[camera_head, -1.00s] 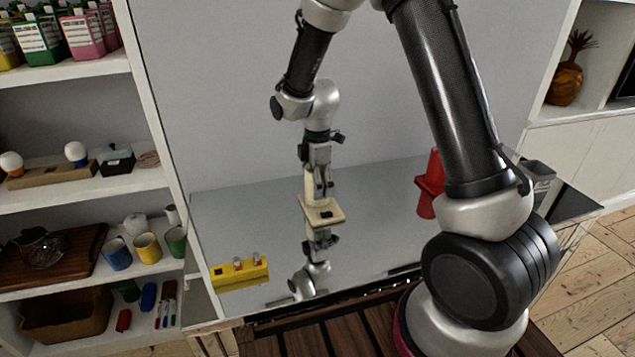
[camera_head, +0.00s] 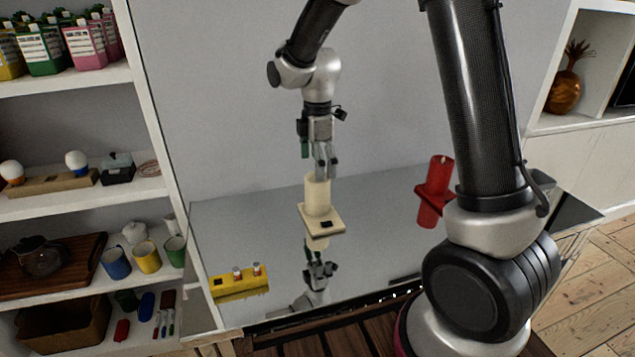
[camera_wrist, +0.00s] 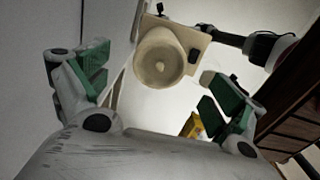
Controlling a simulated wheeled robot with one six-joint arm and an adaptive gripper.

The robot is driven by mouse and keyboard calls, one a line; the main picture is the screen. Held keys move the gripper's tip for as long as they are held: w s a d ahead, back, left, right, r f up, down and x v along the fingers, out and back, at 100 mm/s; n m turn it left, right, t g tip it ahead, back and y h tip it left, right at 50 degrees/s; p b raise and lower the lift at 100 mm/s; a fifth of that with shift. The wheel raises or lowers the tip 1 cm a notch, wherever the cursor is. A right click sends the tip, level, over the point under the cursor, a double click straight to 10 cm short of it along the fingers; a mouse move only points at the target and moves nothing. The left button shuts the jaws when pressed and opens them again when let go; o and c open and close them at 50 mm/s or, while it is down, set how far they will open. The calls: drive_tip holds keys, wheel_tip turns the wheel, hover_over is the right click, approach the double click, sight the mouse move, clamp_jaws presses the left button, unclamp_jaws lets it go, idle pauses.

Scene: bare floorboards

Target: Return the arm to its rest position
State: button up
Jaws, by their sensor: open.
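My gripper (camera_head: 325,162) is open and empty, pointing down just above a cream cylinder on a square base (camera_head: 318,196). The cylinder stands upright on the shiny grey tabletop (camera_head: 375,225), which mirrors it and my gripper. In the wrist view my gripper (camera_wrist: 152,85) has its two green-padded fingers spread wide. The cream cylinder (camera_wrist: 160,60) shows beyond and between them, with its round top facing the camera. My arm is bent, reaching out over the table from the right.
A red cylinder with a square plate (camera_head: 435,190) stands right of the cream one, beside my arm. A yellow block with small items (camera_head: 240,280) lies front left. A filled white shelf (camera_head: 85,190) borders the left, a cabinet (camera_head: 580,135) the right.

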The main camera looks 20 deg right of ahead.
wheel_tip(320, 180, up, 2)
drive_tip(key=shift+r, duration=0.4)
drive_tip(key=shift+m, duration=0.6)
drive_tip(key=shift+s+d+f+m, duration=0.1)
drive_tip(key=shift+s+m, duration=0.2)
drive_tip(key=shift+m, duration=0.4)
drive_tip(key=s+d+r+m+t, duration=0.1)
drive_tip(key=s+d+r+m, duration=0.3)
drive_tip(key=s, duration=0.4)
drive_tip(key=s+d+r+m+t, duration=0.2)
drive_tip(key=s+d+r+m, duration=0.2)
drive_tip(key=s, duration=0.5)
drive_tip(key=s+d+r+m+t, duration=0.1)
drive_tip(key=s+d+r+m, duration=0.4)
drive_tip(key=s, duration=0.4)
drive_tip(key=d+m, duration=0.1)
drive_tip(key=m, duration=0.1)
drive_tip(key=shift+d+m, duration=0.35)
drive_tip(key=shift+m, duration=0.05)
drive_tip(key=shift+r, duration=0.1)
drive_tip(key=shift+c, duration=0.2)
